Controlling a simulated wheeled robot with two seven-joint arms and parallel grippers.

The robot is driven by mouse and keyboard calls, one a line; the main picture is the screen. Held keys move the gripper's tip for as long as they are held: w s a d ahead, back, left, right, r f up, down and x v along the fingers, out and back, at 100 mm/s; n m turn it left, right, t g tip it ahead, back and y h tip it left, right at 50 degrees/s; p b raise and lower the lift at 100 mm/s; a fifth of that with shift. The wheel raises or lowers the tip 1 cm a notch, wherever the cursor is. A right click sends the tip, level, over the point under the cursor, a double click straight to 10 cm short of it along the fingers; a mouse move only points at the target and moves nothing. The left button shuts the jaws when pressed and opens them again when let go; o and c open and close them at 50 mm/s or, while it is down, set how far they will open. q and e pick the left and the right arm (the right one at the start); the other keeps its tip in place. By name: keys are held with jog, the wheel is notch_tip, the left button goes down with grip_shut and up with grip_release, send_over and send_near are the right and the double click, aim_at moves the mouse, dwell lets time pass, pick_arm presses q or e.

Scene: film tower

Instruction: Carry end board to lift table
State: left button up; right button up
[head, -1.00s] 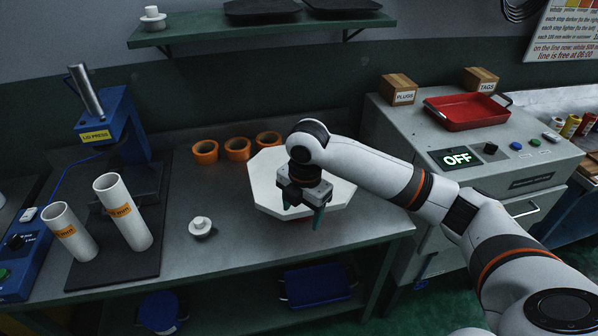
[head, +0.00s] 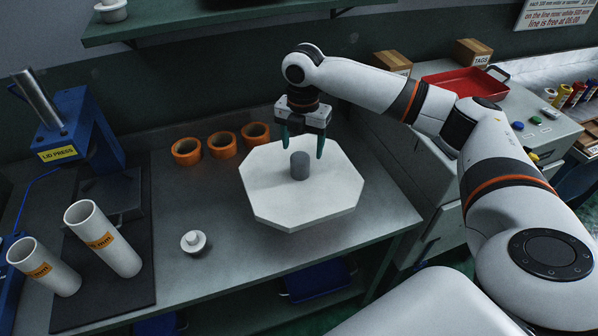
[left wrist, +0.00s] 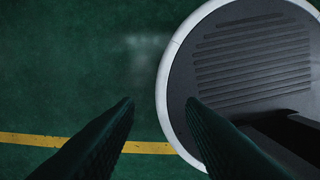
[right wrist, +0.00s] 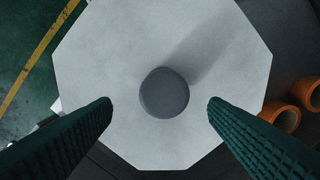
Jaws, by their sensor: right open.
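The end board, a white octagonal plate (head: 268,198) with a grey round knob (head: 299,166) at its middle, lies on the bench. My right gripper (head: 304,150) is open above the board, at the knob's far side in the head view. In the right wrist view the knob (right wrist: 164,92) shows between and beyond the two green fingertips (right wrist: 160,104), untouched as far as I can tell. My left gripper (left wrist: 160,102) is open and empty over the green floor, outside the head view. I cannot make out a lift table.
Several orange rings (head: 222,145) stand behind the board. A white knobbed piece (head: 194,242), two white tubes (head: 100,238) and the blue lid press (head: 62,135) stand left. A shelf (head: 150,25) hangs above. A grey cabinet with a red tray (head: 462,84) stands right.

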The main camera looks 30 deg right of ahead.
aim_at(300, 157)
jog(key=shift+f, duration=0.8)
jog(key=f, duration=0.1)
jog(key=f+p, duration=0.1)
jog(key=f, duration=0.2)
jog(key=shift+a+f+p, duration=0.15)
jog(key=shift+a+p, duration=0.2)
jog(key=shift+p, duration=0.05)
jog(key=shift+f, duration=0.55)
pick_arm(q)
jog(key=shift+w+r, duration=0.3)
jog(key=shift+r, duration=0.2)
jog(key=shift+w+r, duration=0.25)
jog(key=shift+r, duration=0.25)
pick_arm(e)
jog(key=shift+c, duration=1.1)
pick_arm(q)
jog(key=shift+s, duration=0.3)
pick_arm(e)
jog(key=shift+w, duration=0.1)
jog(key=c, duration=1.1)
